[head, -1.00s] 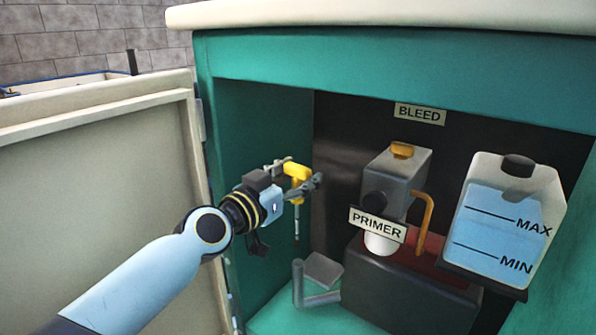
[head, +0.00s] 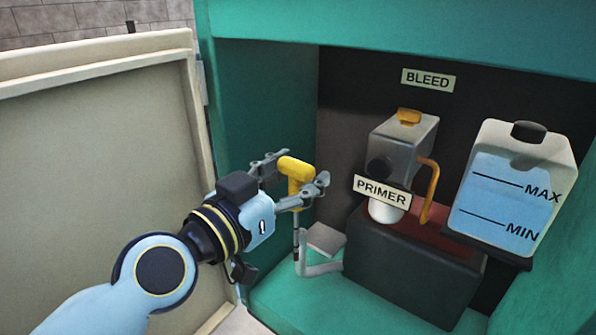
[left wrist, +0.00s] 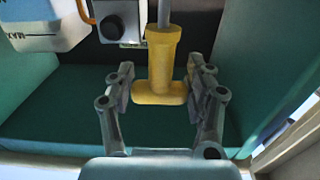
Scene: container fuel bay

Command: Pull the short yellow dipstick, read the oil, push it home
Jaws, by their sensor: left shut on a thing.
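The short yellow dipstick (head: 296,170) is upright, its T-shaped handle at the top and its thin rod pointing down. My left gripper (head: 293,176) is shut on the handle inside the green bay. In the left wrist view the yellow handle (left wrist: 160,70) is between the two fingers, and its grey rod runs out of the top of the picture. Below the handle in the head view is a bent grey tube (head: 318,268). The rod's lower end meets the tube's upper end in the picture; I cannot tell whether it is inside. No oil mark is readable.
A grey primer unit (head: 402,145) with a PRIMER label (head: 382,190) and an orange lever stands on a dark block (head: 405,265). A MAX/MIN tank (head: 512,190) hangs at right. The open cream door (head: 100,150) is at left, close to my left arm.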

